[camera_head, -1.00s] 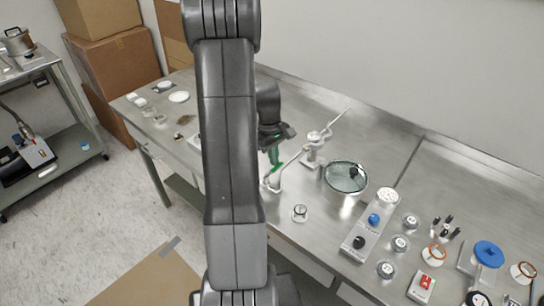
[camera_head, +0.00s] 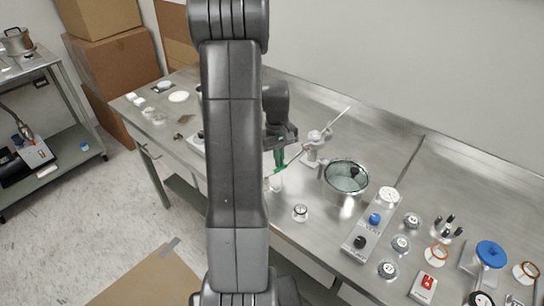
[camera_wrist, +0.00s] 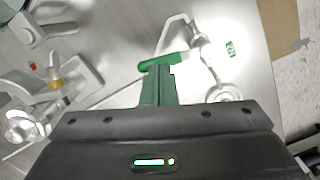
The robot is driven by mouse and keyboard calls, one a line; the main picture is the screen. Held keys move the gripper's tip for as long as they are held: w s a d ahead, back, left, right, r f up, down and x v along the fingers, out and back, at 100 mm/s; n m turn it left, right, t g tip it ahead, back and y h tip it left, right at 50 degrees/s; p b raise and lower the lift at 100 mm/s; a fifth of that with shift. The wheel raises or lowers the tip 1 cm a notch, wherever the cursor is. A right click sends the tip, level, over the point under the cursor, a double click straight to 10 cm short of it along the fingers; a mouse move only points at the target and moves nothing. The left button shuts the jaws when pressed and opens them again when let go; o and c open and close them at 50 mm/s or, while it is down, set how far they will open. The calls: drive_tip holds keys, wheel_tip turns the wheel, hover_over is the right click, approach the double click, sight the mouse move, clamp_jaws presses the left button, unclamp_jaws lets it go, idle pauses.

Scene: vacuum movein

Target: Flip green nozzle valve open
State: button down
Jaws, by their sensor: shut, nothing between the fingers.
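The green valve handle (camera_wrist: 163,60) shows in the wrist view as a short green lever beside the white nozzle fitting (camera_wrist: 200,48). My gripper (camera_wrist: 158,68) has green fingers, shut and empty, with their tips overlapping the handle in this view. I cannot tell whether they touch it. In the head view my gripper (camera_head: 279,162) points down over the front part of the steel table, by the white nozzle (camera_head: 276,183). The handle is hard to separate from the green fingers there, and my arm hides part of the area.
A white clamp-like stand (camera_head: 315,145) with a long rod stands just right of my gripper. A round glass-lidded vessel (camera_head: 346,177) and a small gauge (camera_head: 300,212) are close by. A panel with knobs (camera_head: 368,232) lies farther right. The table (camera_head: 400,140) is bare toward the back.

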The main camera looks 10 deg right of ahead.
drive_tip(key=shift+s+d+m+b, duration=0.2)
drive_tip(key=shift+s+m, duration=0.2)
drive_tip(key=shift+m, duration=0.35)
drive_tip(key=shift+s+d+m+b, duration=0.15)
drive_tip(key=shift+s+m, duration=0.2)
drive_tip(key=shift+m, duration=0.4)
drive_tip(key=shift+s+d+m+y, duration=0.1)
drive_tip(key=shift+s+m+y, duration=0.45)
drive_tip(key=shift+m, duration=0.85)
drive_tip(key=shift+s+m+b, duration=0.45)
drive_tip(key=shift+s+m, duration=0.35)
drive_tip(key=shift+m, duration=0.6)
drive_tip(key=shift+s+m, duration=0.35)
drive_tip(key=shift+m, duration=0.35)
drive_tip(key=shift+s+a+m+t+y, duration=0.3)
drive_tip(key=shift+s+m, duration=0.1)
drive_tip(key=shift+m, duration=0.5)
drive_tip(key=shift+a, duration=0.1)
drive_tip(key=shift+w+a, duration=0.45)
drive_tip(key=shift+a, duration=0.15)
drive_tip(key=shift+r, duration=0.1)
